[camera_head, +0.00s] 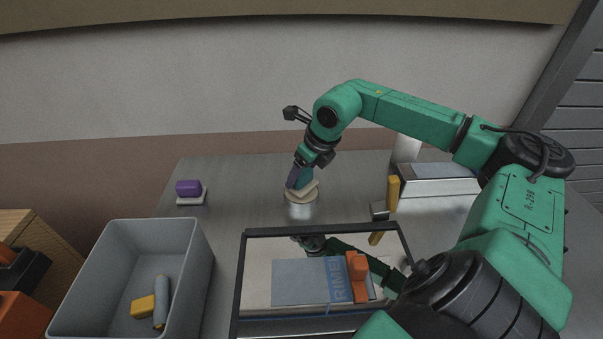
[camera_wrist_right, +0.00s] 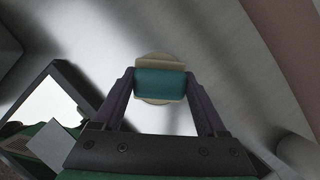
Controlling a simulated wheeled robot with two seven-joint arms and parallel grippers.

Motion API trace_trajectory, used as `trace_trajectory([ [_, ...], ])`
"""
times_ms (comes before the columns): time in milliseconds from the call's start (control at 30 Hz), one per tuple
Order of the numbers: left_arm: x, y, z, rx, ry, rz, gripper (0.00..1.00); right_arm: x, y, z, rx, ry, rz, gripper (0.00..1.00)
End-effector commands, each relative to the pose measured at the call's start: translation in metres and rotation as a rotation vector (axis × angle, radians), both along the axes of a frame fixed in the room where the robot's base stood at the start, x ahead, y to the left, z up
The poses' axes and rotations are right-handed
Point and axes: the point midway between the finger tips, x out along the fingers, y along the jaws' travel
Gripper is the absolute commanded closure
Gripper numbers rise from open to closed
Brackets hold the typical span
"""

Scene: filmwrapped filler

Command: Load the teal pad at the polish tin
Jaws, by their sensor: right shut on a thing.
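The teal pad (camera_head: 305,176) has a teal grip block over a pale pad face. My right gripper (camera_head: 299,179) is shut on it at the polish tin. The polish tin (camera_head: 301,196) is a small round container with a cream top, standing on the grey table. In the right wrist view the teal block (camera_wrist_right: 160,83) sits between the two purple fingers of the right gripper (camera_wrist_right: 160,90). The tin (camera_wrist_right: 154,56) shows partly behind it there. The pad looks slightly tilted over the tin; whether it touches the tin's contents I cannot tell. My left gripper does not show.
A purple pad (camera_head: 188,187) stands on the table at the left. A grey bin (camera_head: 203,262) holds a yellow block and a grey-blue roll. A yellow-handled tool (camera_head: 393,193) is right of the tin.

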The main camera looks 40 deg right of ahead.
Motion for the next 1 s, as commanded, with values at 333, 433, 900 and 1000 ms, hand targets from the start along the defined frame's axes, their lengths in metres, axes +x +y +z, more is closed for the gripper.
trace_trajectory([
  [333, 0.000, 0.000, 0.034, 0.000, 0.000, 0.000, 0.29, 0.001, 0.000, 0.041, 0.000, -0.003, 0.000, 0.70],
  [433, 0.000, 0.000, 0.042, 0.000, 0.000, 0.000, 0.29, 0.001, 0.000, 0.051, 0.000, -0.003, 0.000, 0.70],
  [900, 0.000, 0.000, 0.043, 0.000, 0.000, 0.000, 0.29, 0.001, 0.000, 0.054, 0.000, -0.003, 0.000, 0.70],
  [1000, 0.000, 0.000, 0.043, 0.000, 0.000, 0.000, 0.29, 0.001, 0.000, 0.054, 0.000, -0.003, 0.000, 0.70],
])
